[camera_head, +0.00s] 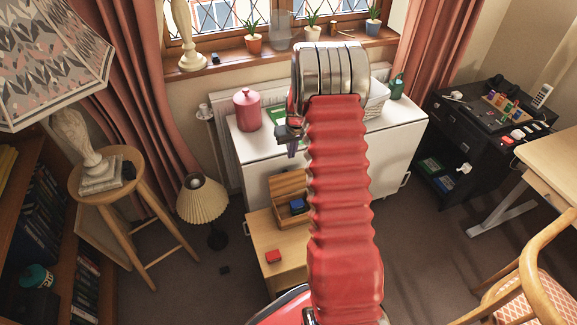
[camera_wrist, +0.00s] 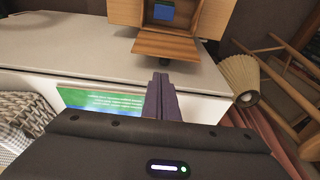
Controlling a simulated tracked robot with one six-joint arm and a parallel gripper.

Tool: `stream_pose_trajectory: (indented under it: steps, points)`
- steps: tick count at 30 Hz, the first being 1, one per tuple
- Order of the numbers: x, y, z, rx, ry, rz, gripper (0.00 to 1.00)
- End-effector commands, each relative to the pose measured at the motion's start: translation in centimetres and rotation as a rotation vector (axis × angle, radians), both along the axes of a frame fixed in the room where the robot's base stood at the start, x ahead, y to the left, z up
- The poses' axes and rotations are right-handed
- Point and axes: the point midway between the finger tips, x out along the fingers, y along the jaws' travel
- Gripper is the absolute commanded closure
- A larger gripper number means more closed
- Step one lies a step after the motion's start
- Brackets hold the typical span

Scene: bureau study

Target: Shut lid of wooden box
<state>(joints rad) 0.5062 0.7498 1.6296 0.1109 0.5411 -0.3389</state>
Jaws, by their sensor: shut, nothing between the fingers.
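The wooden box (camera_head: 284,212) stands on a small wooden table (camera_head: 268,237), partly hidden behind my red arm. Its lid (camera_head: 287,184) is open and tilted up at the back, on the side toward the white cabinet. A blue block (camera_head: 297,205) lies inside. In the wrist view the lid (camera_wrist: 166,46) shows near the top, with the blue block (camera_wrist: 163,12) beyond it. My gripper (camera_head: 292,151) is shut and empty, above the white cabinet and behind the lid. Its fingers (camera_wrist: 160,82) point toward the lid, apparently not touching it.
A red block (camera_head: 273,256) lies on the small table. The white cabinet (camera_head: 262,172) behind carries a pink canister (camera_head: 247,110) and a green book (camera_head: 277,117). A floor lamp (camera_head: 202,197) stands to the left.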

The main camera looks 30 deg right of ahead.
Motion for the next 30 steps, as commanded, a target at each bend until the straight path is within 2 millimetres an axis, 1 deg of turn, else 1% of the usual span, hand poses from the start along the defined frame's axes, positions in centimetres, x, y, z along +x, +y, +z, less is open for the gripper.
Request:
stream_pose_trajectory:
  steps: [8, 14, 30]
  points:
    - [0.0, 0.0, 0.0, 0.0, -0.001, 0.0, 1.0]
    - [0.2, 0.0, -1.0, 0.0, 0.0, 0.0, 1.0]
    - [1.7, -0.4, -7.6, 0.0, 0.001, 0.001, 1.0]
